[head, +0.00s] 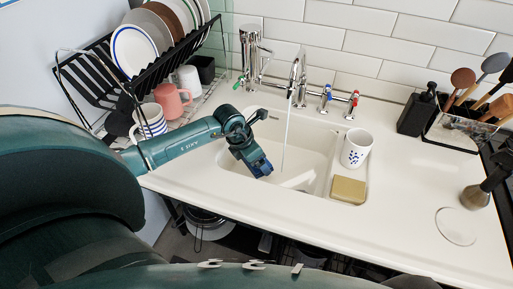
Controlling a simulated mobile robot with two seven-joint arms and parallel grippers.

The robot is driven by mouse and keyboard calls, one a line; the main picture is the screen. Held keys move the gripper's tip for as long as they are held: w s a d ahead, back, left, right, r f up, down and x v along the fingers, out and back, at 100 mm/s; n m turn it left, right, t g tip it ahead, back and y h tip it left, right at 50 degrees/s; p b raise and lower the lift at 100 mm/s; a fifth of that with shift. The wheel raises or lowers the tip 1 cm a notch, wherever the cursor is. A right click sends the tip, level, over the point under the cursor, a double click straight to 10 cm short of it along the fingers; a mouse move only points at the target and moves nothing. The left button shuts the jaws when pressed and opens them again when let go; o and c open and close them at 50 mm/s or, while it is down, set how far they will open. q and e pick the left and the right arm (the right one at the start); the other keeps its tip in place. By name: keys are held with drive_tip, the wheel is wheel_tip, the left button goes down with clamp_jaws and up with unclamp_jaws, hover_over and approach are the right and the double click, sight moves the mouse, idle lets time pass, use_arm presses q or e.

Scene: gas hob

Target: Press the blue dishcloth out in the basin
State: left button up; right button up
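The white basin (312,143) is set into the counter below the tap (297,78), and a thin stream of water (286,140) falls into it. My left gripper (262,168) points down over the left part of the basin. A small dark blue patch shows at its fingertips. It may be the blue dishcloth, but it is too small to tell whether it is cloth or part of the gripper. The fingers are hidden behind the wrist and the blue patch. No other blue cloth shows. My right gripper is out of view.
A spotted white cup (356,148) and a yellow sponge (348,190) stand at the basin's right edge. A dish rack (93,75) with plates and mugs is on the left. A black soap dispenser (416,112) and utensil holder (452,130) are at back right. The right counter is mostly clear.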

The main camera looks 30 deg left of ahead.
use_arm(q)
drive_tip(key=shift+f+b, duration=1.75)
drive_tip(key=shift+f, duration=0.8)
drive_tip(key=shift+f+b, duration=0.5)
drive_tip(key=shift+f, duration=0.25)
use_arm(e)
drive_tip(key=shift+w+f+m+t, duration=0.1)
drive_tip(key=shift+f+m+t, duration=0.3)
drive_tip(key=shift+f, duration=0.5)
use_arm(q)
drive_tip(key=shift+f+b, duration=0.5)
drive_tip(key=shift+f, duration=0.05)
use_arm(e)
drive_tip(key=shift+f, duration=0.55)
use_arm(q)
drive_tip(key=shift+r+p, duration=2.8)
drive_tip(key=shift+r, duration=0.8)
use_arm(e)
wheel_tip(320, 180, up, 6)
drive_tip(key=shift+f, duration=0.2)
